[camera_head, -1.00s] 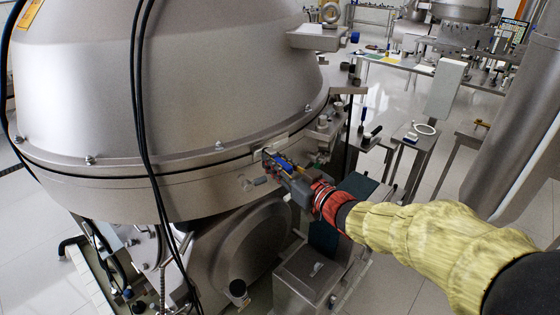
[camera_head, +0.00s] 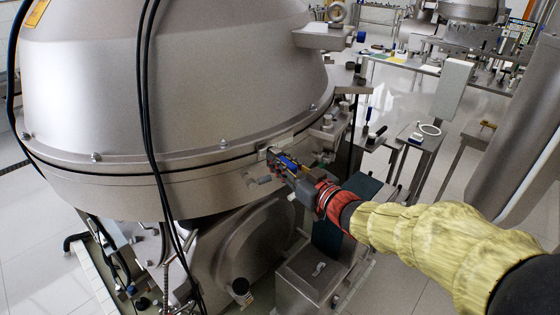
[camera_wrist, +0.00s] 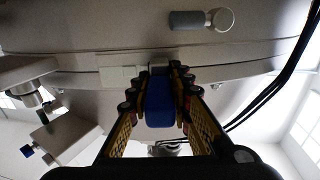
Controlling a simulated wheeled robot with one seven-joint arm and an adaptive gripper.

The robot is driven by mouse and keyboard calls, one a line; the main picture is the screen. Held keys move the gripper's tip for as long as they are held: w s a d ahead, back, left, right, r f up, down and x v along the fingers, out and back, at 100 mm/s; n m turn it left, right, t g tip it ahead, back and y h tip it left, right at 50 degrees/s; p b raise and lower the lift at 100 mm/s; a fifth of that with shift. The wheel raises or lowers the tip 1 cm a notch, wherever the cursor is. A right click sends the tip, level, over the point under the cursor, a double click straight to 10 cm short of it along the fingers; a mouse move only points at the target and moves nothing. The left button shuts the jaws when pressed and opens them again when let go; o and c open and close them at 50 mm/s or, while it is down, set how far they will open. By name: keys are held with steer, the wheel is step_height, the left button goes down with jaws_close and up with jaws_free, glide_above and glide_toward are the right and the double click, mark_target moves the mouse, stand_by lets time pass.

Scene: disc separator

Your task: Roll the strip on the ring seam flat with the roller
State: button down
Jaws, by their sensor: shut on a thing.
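My gripper (camera_head: 285,165) is at the ring seam on the right front of the large steel bowl housing (camera_head: 190,85). Its fingers, seen in the wrist view (camera_wrist: 159,95), are shut on the blue handle of the roller (camera_wrist: 159,108). The strip (camera_wrist: 117,76) is a pale flat piece lying along the ring seam (camera_wrist: 60,73), showing mainly left of the roller in the wrist view. In the head view the gripper largely covers the roller.
A cylindrical fitting (camera_wrist: 205,20) sticks out of the housing close to my gripper. Black cables (camera_head: 150,110) hang down in front of the housing. A bracket (camera_head: 325,35) juts out above right. Small side tables (camera_head: 420,140) and a workbench (camera_head: 400,62) stand to the right.

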mark_target(286, 142)
steer(key=shift+w+a, duration=0.4)
stand_by(0.7)
steer(key=shift+w+d+p, duration=0.8)
steer(key=shift+w+d, duration=1.6)
steer(key=shift+d, duration=0.2)
steer(key=shift+s+a+r+b, duration=0.1)
steer(key=shift+s+a+b, duration=0.8)
steer(key=shift+s+a, duration=1.65)
steer(key=shift+w, duration=0.2)
